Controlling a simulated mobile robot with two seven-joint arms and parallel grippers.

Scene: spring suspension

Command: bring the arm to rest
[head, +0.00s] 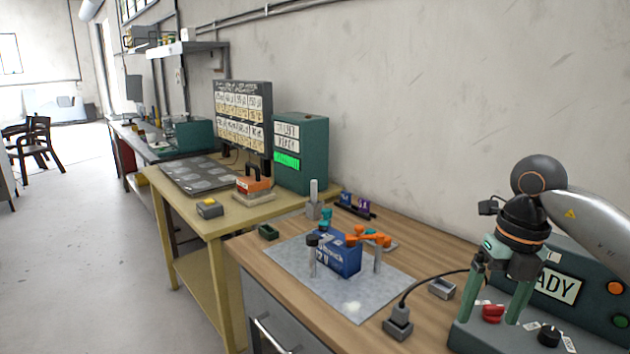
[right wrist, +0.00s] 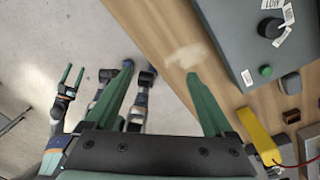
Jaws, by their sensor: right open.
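My right gripper (head: 492,315) hangs at the right of the head view with its two green fingers apart and pointing down, in front of the green-grey machine with the READY display (head: 555,286). A red knob shows between the fingers, and nothing is held. In the right wrist view my right gripper (right wrist: 160,72) is also open and empty, with the floor and the wooden bench edge beyond its fingers. My left gripper (right wrist: 73,78) shows small at the left of that view, its two green fingers apart and empty. It is not in the head view.
The wooden bench (head: 407,234) carries a grey mat (head: 350,304) with a blue box (head: 338,256), orange parts (head: 368,236) and upright posts. A cabled grey block (head: 398,323) stands near the front edge. A yellow table (head: 225,222) adjoins.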

